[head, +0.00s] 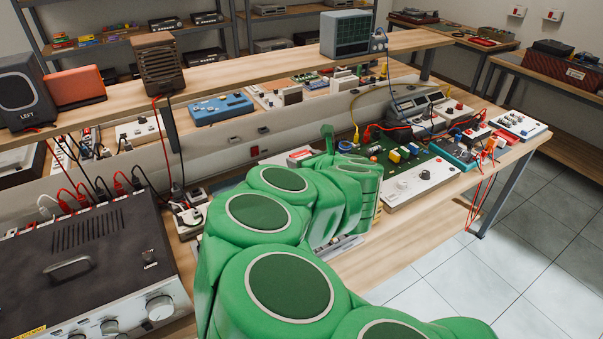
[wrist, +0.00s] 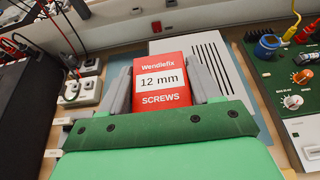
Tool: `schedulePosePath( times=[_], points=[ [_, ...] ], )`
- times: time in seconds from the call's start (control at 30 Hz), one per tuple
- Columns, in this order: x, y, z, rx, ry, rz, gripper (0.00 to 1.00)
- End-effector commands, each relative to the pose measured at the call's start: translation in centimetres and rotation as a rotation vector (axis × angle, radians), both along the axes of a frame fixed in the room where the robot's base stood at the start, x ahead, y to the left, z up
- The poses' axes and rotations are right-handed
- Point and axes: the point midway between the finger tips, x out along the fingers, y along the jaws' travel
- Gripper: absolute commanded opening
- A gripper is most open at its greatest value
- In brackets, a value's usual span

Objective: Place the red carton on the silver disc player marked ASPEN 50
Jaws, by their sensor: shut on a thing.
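The red carton (wrist: 161,68), marked Wendlefix 12 mm SCREWS, is between the two grey fingers of my gripper (wrist: 162,84) in the wrist view. My gripper is shut on it. A silver-grey casing with dark slots (wrist: 188,45) lies beyond and beneath the carton; its front and any ASPEN 50 marking are hidden, and I cannot tell whether the carton touches it. In the head view a red and white patch, seemingly the carton (head: 299,157), shows just beyond my green arm, which covers most of the casing.
A green circuit board (head: 408,165) is right of the casing. A big dark amplifier (head: 85,250) with cables stands at the left. White sockets (wrist: 82,90) are left of the carton. A raised shelf (head: 240,62) with speakers runs along the bench's back.

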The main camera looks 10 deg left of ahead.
Motion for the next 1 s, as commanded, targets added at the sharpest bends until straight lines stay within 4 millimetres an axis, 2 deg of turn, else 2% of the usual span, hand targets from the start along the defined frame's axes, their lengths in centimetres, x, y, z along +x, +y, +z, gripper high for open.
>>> schedulePosePath(
  times=[0.1,0.23,1.0],
  points=[
    [0.0,-1.5,0.5,0.001,0.004,0.002,0.28],
    [0.2,-1.9,0.5,0.003,0.008,0.005,0.28],
    [8.6,2.1,-4.0,0.003,0.012,0.007,0.28]
  ],
)
